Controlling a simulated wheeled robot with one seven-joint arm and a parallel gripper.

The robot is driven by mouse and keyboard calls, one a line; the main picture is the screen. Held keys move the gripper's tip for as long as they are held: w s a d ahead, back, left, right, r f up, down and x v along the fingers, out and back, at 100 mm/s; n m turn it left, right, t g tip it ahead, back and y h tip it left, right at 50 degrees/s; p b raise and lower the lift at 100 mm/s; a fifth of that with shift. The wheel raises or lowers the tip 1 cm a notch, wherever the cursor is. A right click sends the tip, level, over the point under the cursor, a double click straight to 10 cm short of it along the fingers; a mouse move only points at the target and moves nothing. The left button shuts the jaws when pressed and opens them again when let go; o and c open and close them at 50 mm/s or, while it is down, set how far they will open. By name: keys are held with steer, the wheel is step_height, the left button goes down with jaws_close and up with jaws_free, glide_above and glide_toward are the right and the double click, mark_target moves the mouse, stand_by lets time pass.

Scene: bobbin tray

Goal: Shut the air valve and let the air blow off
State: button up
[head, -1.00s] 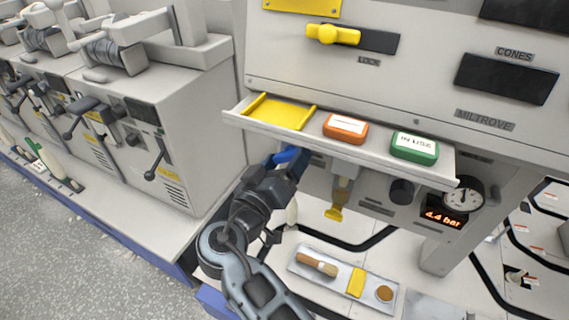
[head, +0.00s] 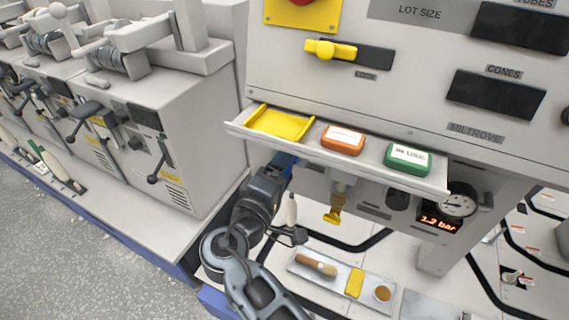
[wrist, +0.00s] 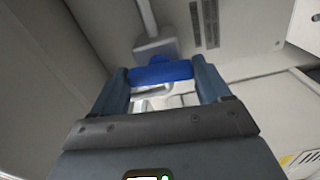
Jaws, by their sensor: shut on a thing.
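My gripper (head: 284,166) is under the left part of the shelf on the grey cabinet, its jaws shut on the blue valve handle (wrist: 165,72). In the wrist view the handle lies crosswise between my two fingers, below a grey valve body (wrist: 156,47). In the head view the handle is mostly hidden by my gripper and the shelf. The red display (head: 440,223) reads 1.2 bar. The round pressure gauge (head: 459,204) is above it; its needle is too small to read surely.
The shelf (head: 365,172) above my gripper holds a yellow tray (head: 279,123), an orange block (head: 343,140) and a green block (head: 408,158). A yellow-tipped fitting (head: 333,216) hangs to the right. A tool tray (head: 327,284) lies below. Grey machines stand left.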

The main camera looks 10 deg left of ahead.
steer(key=shift+n, duration=0.6)
steer(key=o, duration=1)
steer(key=shift+s, duration=0.1)
steer(key=v, duration=0.7)
steer(key=shift+s+a+b, duration=0.15)
steer(key=shift+s+b, duration=0.15)
steer(key=shift+b, duration=0.1)
